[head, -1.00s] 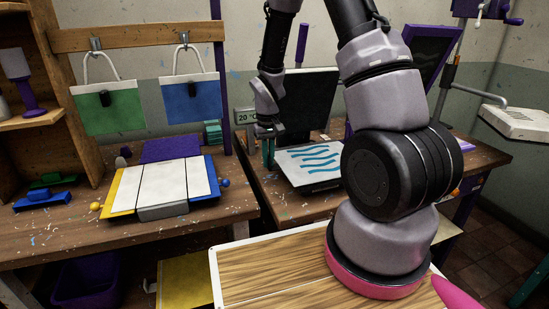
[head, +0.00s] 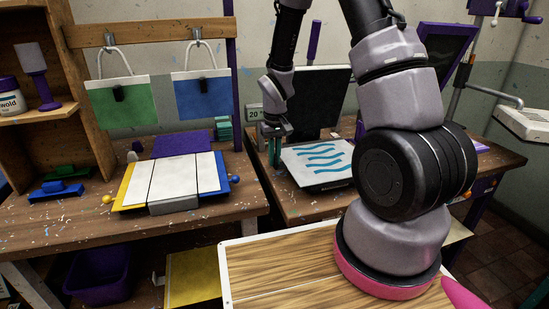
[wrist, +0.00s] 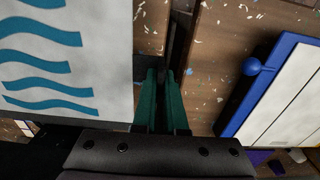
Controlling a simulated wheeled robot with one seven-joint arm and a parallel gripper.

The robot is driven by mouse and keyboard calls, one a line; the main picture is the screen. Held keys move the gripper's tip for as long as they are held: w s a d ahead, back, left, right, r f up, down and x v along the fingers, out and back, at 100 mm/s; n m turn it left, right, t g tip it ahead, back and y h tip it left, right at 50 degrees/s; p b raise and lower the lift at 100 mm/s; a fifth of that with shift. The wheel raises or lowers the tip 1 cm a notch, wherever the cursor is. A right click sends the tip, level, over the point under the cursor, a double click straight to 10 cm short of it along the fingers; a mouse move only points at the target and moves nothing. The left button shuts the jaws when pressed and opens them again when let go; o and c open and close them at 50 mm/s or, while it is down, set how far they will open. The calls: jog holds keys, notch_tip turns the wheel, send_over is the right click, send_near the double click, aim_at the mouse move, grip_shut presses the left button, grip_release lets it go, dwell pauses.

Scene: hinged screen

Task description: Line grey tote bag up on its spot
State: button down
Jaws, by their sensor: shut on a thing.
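A light grey, flat panel with blue wavy stripes, which looks like the grey tote bag (head: 341,178), lies on a dark base on the right-hand table. It fills the left of the wrist view (wrist: 116,25). My gripper (head: 272,150) is at the panel's left edge, low over the table. In the wrist view, its teal fingers (wrist: 160,100) are close together right beside the panel's edge. They are shut; what lies between them is largely hidden. The marked spot for the bag cannot be made out.
A dark upright screen (head: 318,95) stands behind the panel. A board with white panels and yellow and blue edges (head: 172,180) lies on the left table (head: 60,235). Green (head: 135,105) and blue (head: 200,100) bags hang above. A narrow gap separates the tables.

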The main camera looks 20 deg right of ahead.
dwell(0.5)
jog(key=shift+f, duration=0.2)
jog(key=c, duration=0.9)
grip_release()
jog(key=shift+c, duration=0.8)
jog(key=shift+r, duration=3.55)
jog(key=shift+r, duration=0.1)
